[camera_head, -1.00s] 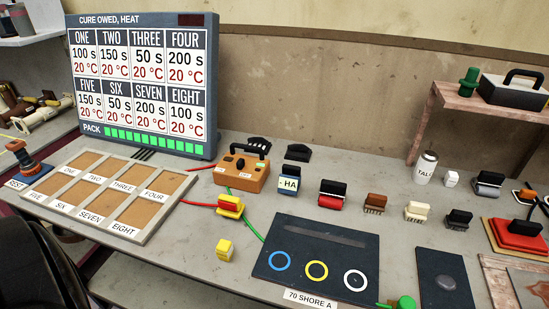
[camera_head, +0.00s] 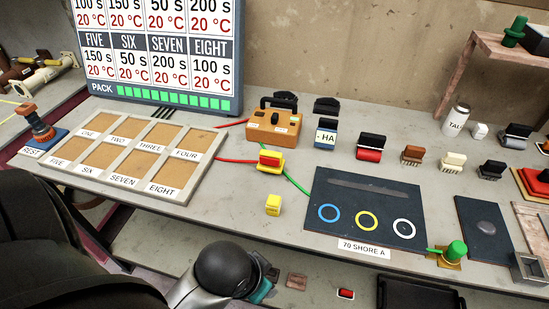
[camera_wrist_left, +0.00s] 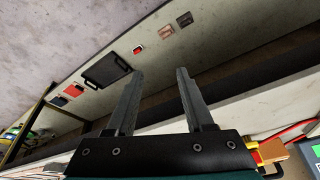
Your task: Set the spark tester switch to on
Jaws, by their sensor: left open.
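The spark tester appears to be the orange box (camera_head: 273,131) with a black handle, standing at the back of the bench. Small dark knobs show on its top, but the switch and its setting are too small to read. Red and green leads run from near it. Part of an orange box (camera_wrist_left: 273,150) also shows at the lower right of the left wrist view. My left gripper (camera_wrist_left: 160,73) is open and empty, its two fingers spread. In the head view my arm is low at the front, below the bench edge, and its fingers are not clear.
A yellow-and-red clamp (camera_head: 269,161) and a yellow block (camera_head: 273,205) stand in front of the tester. A compartment tray (camera_head: 127,158) lies left, a dark mat (camera_head: 367,207) right. A block labelled HA (camera_head: 325,134) is beside the tester. A black tray (camera_head: 418,293) lies low at the front.

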